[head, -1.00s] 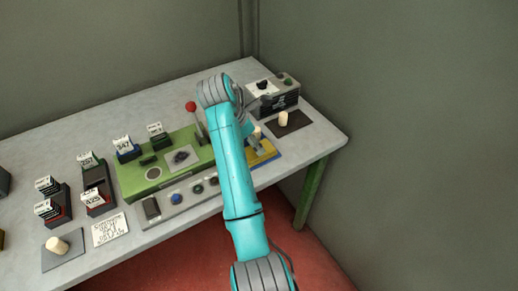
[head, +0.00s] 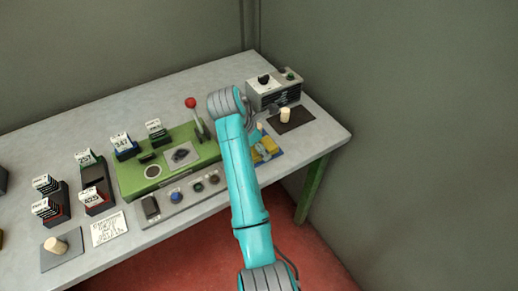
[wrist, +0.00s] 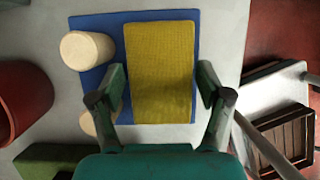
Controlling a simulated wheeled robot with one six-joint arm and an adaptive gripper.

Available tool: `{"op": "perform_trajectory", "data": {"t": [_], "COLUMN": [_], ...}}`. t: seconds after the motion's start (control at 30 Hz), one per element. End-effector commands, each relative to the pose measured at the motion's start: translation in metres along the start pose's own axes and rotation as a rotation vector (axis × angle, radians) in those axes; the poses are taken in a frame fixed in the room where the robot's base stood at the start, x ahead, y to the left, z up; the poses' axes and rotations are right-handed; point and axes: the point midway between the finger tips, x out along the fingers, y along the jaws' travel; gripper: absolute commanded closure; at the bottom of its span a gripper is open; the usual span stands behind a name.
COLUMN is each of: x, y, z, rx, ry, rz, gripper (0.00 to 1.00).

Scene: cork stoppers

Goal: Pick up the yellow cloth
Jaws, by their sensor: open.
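The yellow cloth (wrist: 160,70) lies flat on a blue mat (wrist: 112,28) in the wrist view. A pale cork stopper (wrist: 87,50) stands at its left, and another (wrist: 97,124) is partly hidden behind my left finger. My gripper (wrist: 162,85) is open, with one finger on each side of the cloth's lower half. Nothing is between the fingers but the cloth below them; I cannot tell how far above it they are. In the head view the cloth (head: 269,145) shows just right of my arm, which hides part of it.
A green machine (head: 130,178) with a red-knobbed lever (head: 190,103) stands left of my arm. A grey box (head: 276,92) and a cork on a dark mat (head: 300,120) are at the back right. The table's right edge is close to the cloth.

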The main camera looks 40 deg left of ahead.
Motion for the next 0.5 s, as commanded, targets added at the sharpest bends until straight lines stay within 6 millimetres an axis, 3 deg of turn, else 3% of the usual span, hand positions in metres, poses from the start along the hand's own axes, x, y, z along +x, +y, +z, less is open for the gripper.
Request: {"op": "perform_trajectory", "data": {"t": [0.43, 0.47, 0.5], "x": [0.0026, 0.0025, 0.0025], "y": [-0.0001, -0.0001, -0.0001], "z": [-0.0011, -0.0011, -0.0011], "rx": [0.000, 0.000, 0.000], "ry": [0.000, 0.000, 0.000], "rz": [0.000, 0.000, 0.000], "gripper": [0.23, 0.25, 0.35]}}
